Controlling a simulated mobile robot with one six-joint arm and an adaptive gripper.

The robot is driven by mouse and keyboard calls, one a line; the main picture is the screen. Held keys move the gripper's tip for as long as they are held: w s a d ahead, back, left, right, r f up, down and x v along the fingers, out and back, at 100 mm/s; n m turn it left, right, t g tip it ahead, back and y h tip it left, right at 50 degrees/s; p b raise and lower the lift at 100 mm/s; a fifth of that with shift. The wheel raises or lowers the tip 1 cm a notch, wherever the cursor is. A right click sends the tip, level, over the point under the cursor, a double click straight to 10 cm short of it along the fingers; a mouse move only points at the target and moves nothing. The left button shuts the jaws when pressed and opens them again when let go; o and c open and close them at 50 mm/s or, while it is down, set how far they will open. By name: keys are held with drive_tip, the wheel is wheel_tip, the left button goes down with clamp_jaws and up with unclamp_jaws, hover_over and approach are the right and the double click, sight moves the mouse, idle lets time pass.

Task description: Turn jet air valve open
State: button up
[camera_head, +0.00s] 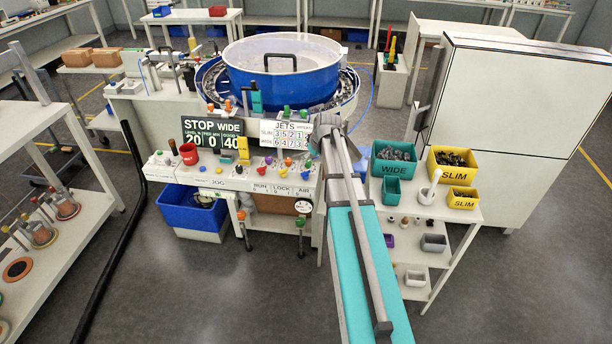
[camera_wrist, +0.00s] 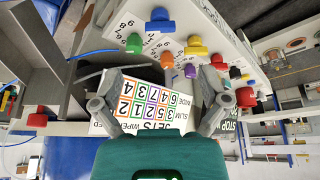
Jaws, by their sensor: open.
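The console carries a white JETS board (camera_head: 286,133) with rows of numbers. The word AIR is at the panel's right front, above a round gauge (camera_head: 303,207). I cannot tell which knob or handle is the jet air valve. My gripper (camera_head: 320,140) is at the board's right end, mostly hidden by my arm. In the wrist view my gripper (camera_wrist: 160,108) is open and empty, with the upside-down JETS board (camera_wrist: 148,104) beyond its fingers. An orange knob (camera_wrist: 167,61) and a green knob (camera_wrist: 134,43) show ahead.
A blue bowl feeder (camera_head: 290,75) stands behind the console. Teal and yellow bins (camera_head: 452,160) stand on the right shelf. A white cabinet is farther right.

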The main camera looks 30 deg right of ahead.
sight(306, 172)
drive_tip(key=shift+b+x, duration=3.75)
drive_tip(key=shift+x, duration=0.6)
drive_tip(key=c, duration=1.2)
